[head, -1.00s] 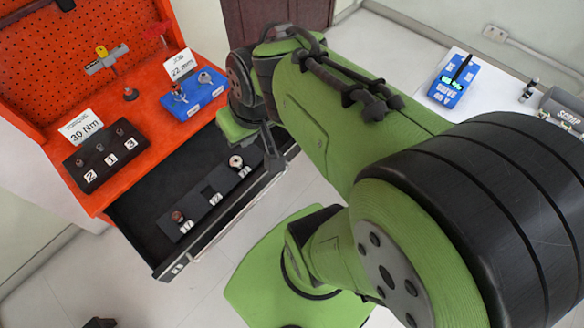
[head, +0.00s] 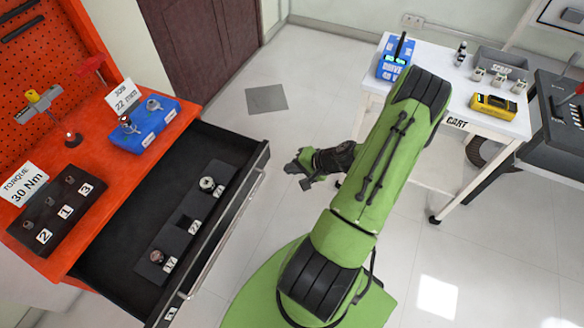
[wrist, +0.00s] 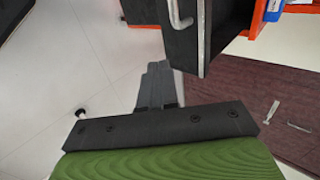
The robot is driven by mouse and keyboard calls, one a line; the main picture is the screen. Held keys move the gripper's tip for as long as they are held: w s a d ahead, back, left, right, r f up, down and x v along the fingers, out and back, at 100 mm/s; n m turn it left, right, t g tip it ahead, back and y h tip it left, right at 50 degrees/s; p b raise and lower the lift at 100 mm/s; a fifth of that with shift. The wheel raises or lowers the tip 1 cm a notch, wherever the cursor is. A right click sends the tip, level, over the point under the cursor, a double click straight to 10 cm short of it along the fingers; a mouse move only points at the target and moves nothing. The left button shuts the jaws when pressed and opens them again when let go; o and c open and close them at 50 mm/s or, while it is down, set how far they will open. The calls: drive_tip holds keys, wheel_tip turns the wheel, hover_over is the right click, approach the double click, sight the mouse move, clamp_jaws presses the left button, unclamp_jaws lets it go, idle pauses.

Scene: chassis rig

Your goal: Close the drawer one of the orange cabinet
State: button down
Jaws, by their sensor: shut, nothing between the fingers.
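The orange cabinet (head: 112,98) stands at the left in the head view. Its black drawer (head: 222,146) is pulled out below the orange top and holds a dark insert (head: 186,238) with sockets. The drawer's front edge and pale handle (head: 222,238) face right. In the wrist view, the drawer's dark front (wrist: 212,40) and metal handle (wrist: 178,14) are at the top. My gripper (head: 298,174) is right of the drawer front, apart from it. In the wrist view its fingers (wrist: 155,82) are together and empty, just left of the drawer's lower corner.
A white cart (head: 458,105) with a blue device (head: 396,58) and a yellow tool (head: 492,106) stands at the right. A blue block (head: 146,124) and a black numbered block (head: 58,210) are on the cabinet top. The tiled floor between cabinet and cart is clear.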

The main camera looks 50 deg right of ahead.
drive_tip(key=w+a+f+b, duration=0.1)
drive_tip(key=w+f, duration=0.3)
drive_tip(key=w, duration=0.4)
drive_tip(key=shift+a, duration=0.8)
